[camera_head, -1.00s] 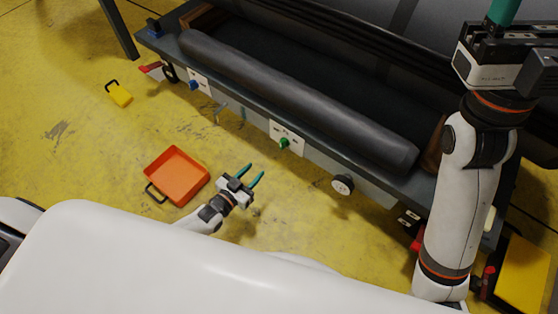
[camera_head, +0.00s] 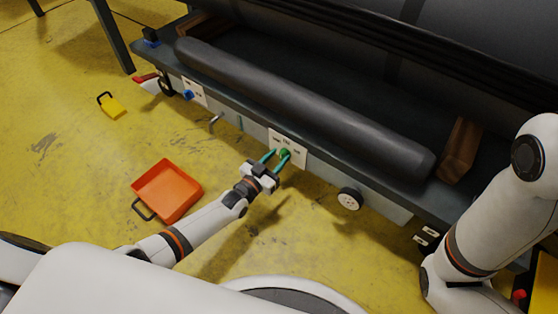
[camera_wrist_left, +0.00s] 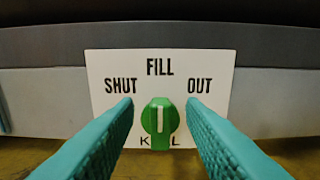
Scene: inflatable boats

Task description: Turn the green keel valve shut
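The green keel valve (camera_head: 285,153) is a knob on a white label plate (camera_head: 301,158) on the bench's front side. In the left wrist view the knob (camera_wrist_left: 160,122) has a white line pointing straight up to FILL, with SHUT at upper left and OUT at upper right. The lower word is partly hidden by the knob. My left gripper (camera_head: 275,159) is open, its teal fingers on either side of the knob; in the wrist view (camera_wrist_left: 160,104) a gap shows on both sides. My right gripper is out of view; only its arm shows at right.
A dark rolled tube (camera_head: 300,105) lies on the bench above the valve. A blue knob (camera_head: 188,95) is further left and a round white-faced gauge (camera_head: 350,199) to the right. An orange tray (camera_head: 167,190) and a yellow box (camera_head: 112,107) are on the yellow floor.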

